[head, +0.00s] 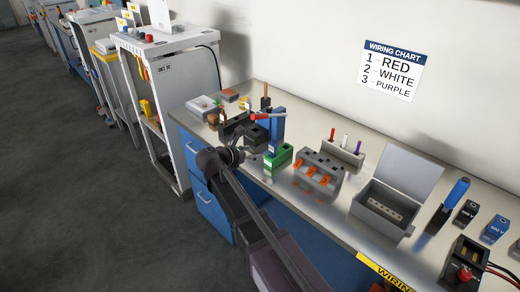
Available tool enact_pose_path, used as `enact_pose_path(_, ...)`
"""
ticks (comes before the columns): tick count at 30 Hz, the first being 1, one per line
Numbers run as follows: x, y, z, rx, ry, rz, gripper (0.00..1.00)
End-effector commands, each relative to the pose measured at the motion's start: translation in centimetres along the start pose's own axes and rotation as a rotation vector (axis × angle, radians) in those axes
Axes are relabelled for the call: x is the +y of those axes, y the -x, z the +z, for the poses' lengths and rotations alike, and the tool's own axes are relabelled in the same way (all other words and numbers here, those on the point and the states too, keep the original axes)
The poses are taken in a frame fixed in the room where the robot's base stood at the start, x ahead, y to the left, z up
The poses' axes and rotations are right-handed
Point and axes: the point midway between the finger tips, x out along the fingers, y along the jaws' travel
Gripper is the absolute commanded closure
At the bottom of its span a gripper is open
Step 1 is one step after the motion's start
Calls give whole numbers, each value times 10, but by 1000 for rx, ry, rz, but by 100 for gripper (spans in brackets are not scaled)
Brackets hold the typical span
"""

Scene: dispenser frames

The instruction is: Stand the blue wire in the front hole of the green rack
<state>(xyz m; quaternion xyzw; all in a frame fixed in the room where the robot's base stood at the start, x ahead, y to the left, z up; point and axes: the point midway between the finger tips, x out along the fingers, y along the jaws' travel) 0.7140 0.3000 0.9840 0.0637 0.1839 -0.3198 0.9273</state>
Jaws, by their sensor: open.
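The green rack (281,160) stands on the bench left of the grey block with orange clips. A small blue upright piece (271,150) shows at its left side; it may be the blue wire, but I cannot tell whether it is in a hole. A taller blue block (278,124) rises behind it. The rack's front hole cannot be made out. My gripper (240,152) is open, at the bench's front edge left of the green rack and apart from it. My arm hides part of the bench front.
The clip block (320,165), a rack with red, white and purple wires (345,153), and an open grey box (377,217) stand to the right. Dark holders (240,124) stand behind my gripper. A wall chart (392,70) lists red, white, purple.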

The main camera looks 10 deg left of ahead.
Motion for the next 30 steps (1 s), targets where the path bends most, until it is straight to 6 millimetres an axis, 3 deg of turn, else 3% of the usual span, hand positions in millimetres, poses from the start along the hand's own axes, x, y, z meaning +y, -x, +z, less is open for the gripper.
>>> enact_pose_path(6, 0, 8, 0, 0, 0, 0, 25)
enact_pose_path(30, -5, 4, 0, 10, -20, -9, 25)
